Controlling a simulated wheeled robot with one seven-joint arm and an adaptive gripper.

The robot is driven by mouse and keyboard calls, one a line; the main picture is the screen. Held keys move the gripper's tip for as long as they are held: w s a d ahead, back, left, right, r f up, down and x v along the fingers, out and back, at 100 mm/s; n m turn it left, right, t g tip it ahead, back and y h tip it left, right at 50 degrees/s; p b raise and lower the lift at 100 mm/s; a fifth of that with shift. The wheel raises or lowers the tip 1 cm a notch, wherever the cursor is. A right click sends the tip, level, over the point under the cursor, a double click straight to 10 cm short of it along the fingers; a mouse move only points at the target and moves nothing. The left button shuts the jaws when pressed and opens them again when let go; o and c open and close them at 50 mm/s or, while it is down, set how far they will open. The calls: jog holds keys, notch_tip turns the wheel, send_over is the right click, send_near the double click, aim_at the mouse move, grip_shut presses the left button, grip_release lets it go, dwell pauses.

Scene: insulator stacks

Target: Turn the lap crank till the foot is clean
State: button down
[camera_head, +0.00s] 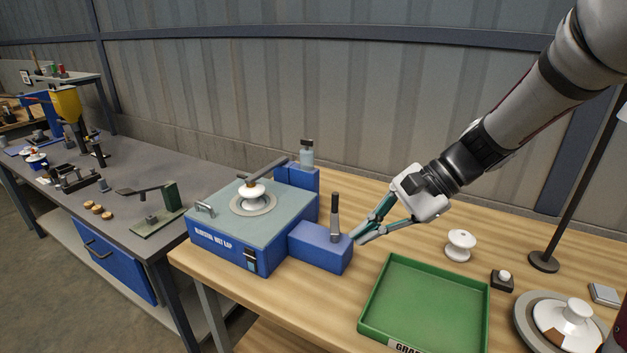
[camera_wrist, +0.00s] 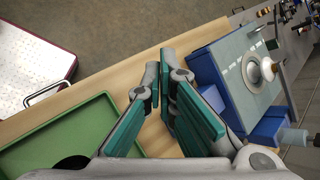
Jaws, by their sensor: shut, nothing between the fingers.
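The blue wet lap (camera_head: 228,247) stands on the wooden bench, with a pale round lap plate (camera_head: 240,207) on its top. A white insulator (camera_head: 254,190) sits on the plate under a dark bar (camera_head: 263,170). The underside of its foot is hidden. The crank handle (camera_head: 335,206), dark-gripped, stands upright on a blue block (camera_head: 321,248) at the lap's right. My gripper (camera_head: 356,239) is shut and empty just right of the handle; contact is unclear. In the wrist view, my gripper (camera_wrist: 162,62) has the lap (camera_wrist: 247,80) to its right. I cannot pick out the handle there.
A green tray (camera_head: 373,325) lies right of the block, close under my gripper. A second white insulator (camera_head: 460,246), a small dark button box (camera_head: 502,280), a round disc (camera_head: 531,327) and a lamp base (camera_head: 544,262) are farther right.

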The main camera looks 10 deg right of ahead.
jog(key=w+d+f+m+t+y, duration=0.5)
jog(key=w+d+f+m+t, duration=0.55)
jog(key=w+d+m, duration=0.45)
jog(key=n+p, duration=0.1)
send_near(335, 216)
jog(key=w+a+r, duration=0.3)
jog(key=w+a, duration=0.1)
jog(key=w, duration=0.2)
jog(key=shift+w+r+g, duration=0.2)
jog(key=shift+r+g, duration=0.15)
